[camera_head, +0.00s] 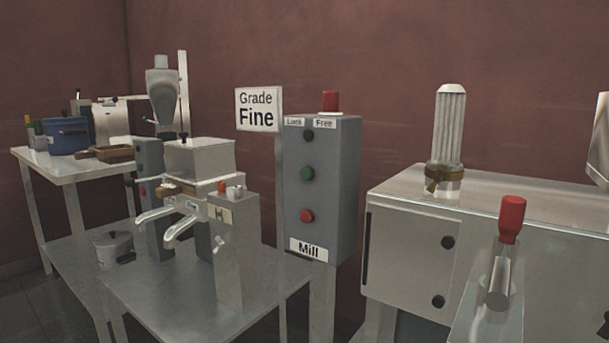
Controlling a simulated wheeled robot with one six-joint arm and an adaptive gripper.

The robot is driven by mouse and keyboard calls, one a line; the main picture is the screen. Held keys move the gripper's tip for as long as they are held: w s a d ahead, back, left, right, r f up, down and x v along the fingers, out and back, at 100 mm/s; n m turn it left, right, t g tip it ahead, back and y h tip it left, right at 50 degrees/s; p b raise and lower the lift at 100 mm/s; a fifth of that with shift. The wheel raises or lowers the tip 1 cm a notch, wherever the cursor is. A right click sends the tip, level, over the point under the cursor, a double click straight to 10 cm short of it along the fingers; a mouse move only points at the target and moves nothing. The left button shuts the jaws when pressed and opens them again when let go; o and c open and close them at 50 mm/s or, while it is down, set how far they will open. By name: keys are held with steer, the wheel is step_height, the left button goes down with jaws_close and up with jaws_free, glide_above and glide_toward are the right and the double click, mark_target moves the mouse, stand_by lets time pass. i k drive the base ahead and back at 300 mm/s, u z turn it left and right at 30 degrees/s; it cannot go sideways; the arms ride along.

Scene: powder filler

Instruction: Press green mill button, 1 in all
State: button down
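The green mill button (307,173) is a round button on the front of a grey control box (345,190) near the middle of the head view. A red button (307,216) sits below it, and a dark round knob (308,135) sits above it under the "Lock" and "Free" labels. A "Mill" label (308,249) is at the bottom of the box. Nothing covers the green button. I cannot tell whether it is pressed in. My gripper is not in view.
A "Grade Fine" sign (259,109) stands left of the box. A machine with metal spouts (185,222) is on the low table (185,305). At right are a metal cabinet (410,255) and a red-topped lever (511,220). A red cap (330,101) tops the box.

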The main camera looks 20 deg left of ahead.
mark_target(306, 173)
steer(key=u, duration=0.05)
steer(key=k, duration=0.5)
steer(key=z, duration=0.55)
steer(key=k, duration=0.95)
steer(key=u, duration=1.15)
steer(key=i, duration=0.5)
steer(key=u, duration=0.05)
